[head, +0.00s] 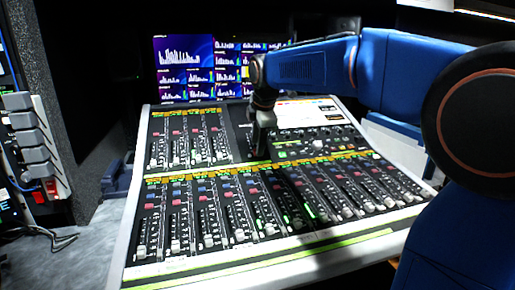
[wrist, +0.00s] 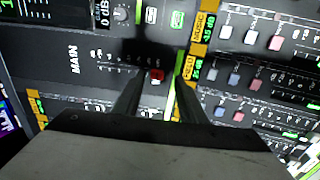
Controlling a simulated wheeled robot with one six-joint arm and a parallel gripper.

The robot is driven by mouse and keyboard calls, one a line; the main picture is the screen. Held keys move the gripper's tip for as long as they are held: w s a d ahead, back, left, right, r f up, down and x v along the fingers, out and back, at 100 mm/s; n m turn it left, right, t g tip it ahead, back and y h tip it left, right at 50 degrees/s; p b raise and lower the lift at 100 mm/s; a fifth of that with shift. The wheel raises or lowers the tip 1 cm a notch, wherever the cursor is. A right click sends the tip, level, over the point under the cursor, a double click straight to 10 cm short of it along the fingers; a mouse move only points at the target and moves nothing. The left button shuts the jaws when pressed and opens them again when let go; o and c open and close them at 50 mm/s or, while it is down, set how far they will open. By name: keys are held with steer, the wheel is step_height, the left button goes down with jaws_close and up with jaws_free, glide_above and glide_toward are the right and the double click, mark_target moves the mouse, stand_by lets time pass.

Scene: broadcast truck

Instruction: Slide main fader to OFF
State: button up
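The main fader's red cap (wrist: 156,76) shows in the wrist view, beside the printed word MAIN, at one end of a row of scale marks close to an orange label strip. My gripper (wrist: 160,80) points down at the panel, with a clear gap between its two dark fingers. The red cap appears between the fingertips; I cannot tell whether either finger touches it. In the head view, my gripper (head: 260,148) is over the upper middle of the mixing console (head: 139,190) and hides the main fader.
Rows of channel faders (head: 210,240) fill the console's lower part, and another bank (head: 188,150) lies left of my gripper. Knobs and a small screen sit to its right. Lit monitors (head: 185,68) stand behind. Grey switches (head: 32,135) are at far left.

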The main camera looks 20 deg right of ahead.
steer(key=v, duration=1.4)
steer(key=shift+s+r, duration=0.15)
steer(key=shift+r, duration=0.2)
